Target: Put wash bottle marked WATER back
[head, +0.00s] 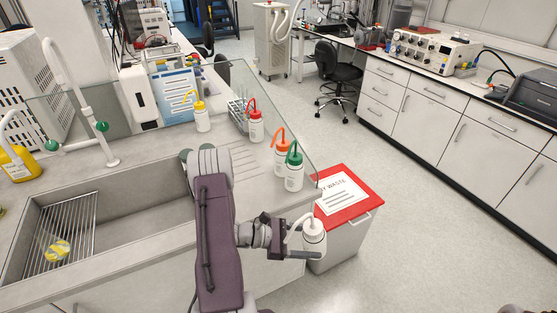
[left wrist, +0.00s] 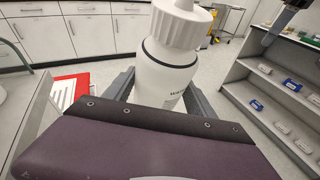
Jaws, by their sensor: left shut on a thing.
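A white wash bottle (head: 314,239) with a white cap and spout is upright in my left gripper (head: 308,252), held in the air in front of the bench. In the left wrist view the white bottle (left wrist: 165,72) stands between the fingers of my left gripper (left wrist: 158,90), and part of a dark label shows at its right side. The label is too cut off to read fully. Other wash bottles stand on the bench: yellow-capped (head: 201,118), red-capped (head: 256,127), orange-capped (head: 281,158) and green-capped (head: 294,172). My right gripper is not in view.
A waste bin (head: 345,202) with a red-rimmed lid stands just behind the held bottle. A glass screen (head: 270,105) runs along the bench beside the bottles. A sink (head: 115,222) lies left of my arm. Open floor (head: 440,230) is to the right.

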